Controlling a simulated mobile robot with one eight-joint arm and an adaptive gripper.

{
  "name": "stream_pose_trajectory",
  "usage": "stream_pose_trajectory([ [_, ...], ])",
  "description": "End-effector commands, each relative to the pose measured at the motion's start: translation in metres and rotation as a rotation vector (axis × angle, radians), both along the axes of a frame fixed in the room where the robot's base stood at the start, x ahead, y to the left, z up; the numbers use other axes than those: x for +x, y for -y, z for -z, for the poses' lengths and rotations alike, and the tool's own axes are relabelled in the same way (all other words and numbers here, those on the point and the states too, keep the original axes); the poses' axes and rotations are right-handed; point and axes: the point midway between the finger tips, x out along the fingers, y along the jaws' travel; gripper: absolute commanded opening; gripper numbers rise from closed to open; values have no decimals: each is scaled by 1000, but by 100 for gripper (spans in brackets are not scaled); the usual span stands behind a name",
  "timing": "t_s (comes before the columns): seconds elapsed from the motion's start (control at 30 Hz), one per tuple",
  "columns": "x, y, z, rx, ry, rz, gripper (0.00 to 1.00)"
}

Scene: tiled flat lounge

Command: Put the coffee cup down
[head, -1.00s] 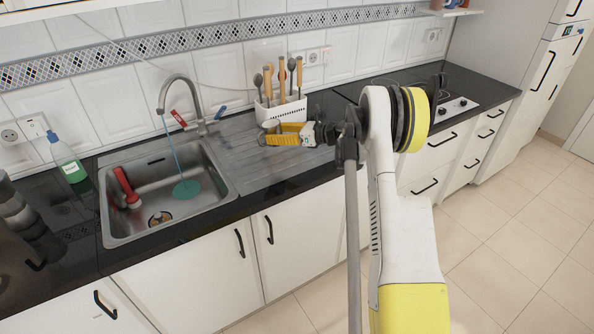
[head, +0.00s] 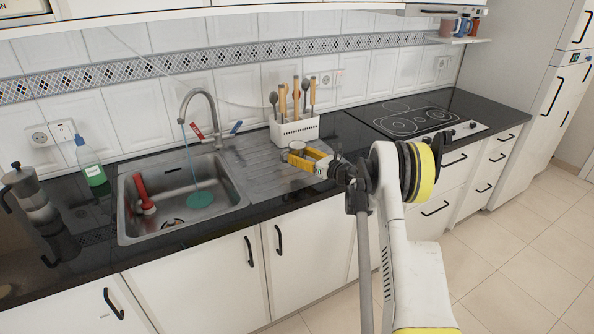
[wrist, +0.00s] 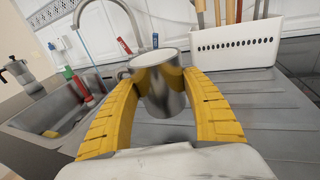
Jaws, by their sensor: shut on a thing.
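The coffee cup (wrist: 160,84) is a grey metallic cup with a pale rim and a light top. It stands about upright between the two yellow fingers of my gripper (wrist: 163,100) in the wrist view. My gripper is shut on it from both sides. In the head view my gripper (head: 299,157) reaches over the grooved drainboard (head: 262,176) right of the sink, with the cup small and partly hidden at its tip. The cup's base is close to the drainboard; I cannot tell whether it touches.
A white utensil holder (head: 295,131) stands just behind the cup. The sink (head: 133,226) with its tap (head: 214,120) is to the left. A green bottle (head: 91,165) and a moka pot (head: 38,205) are farther left. The hob (head: 405,121) lies right. Drainboard around the cup is mostly clear.

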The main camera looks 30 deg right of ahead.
Motion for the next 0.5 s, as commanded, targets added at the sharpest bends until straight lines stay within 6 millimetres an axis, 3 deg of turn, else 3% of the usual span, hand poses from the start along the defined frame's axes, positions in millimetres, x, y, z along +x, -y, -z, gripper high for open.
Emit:
stream_pose_trajectory([
  [0.17, 6, -7, 9, 0, 0, 0, 17],
  [0.4, 6, -6, 44, 0, 0, 0, 17],
  [0.5, 6, -6, 46, -1, 0, 0, 17],
])
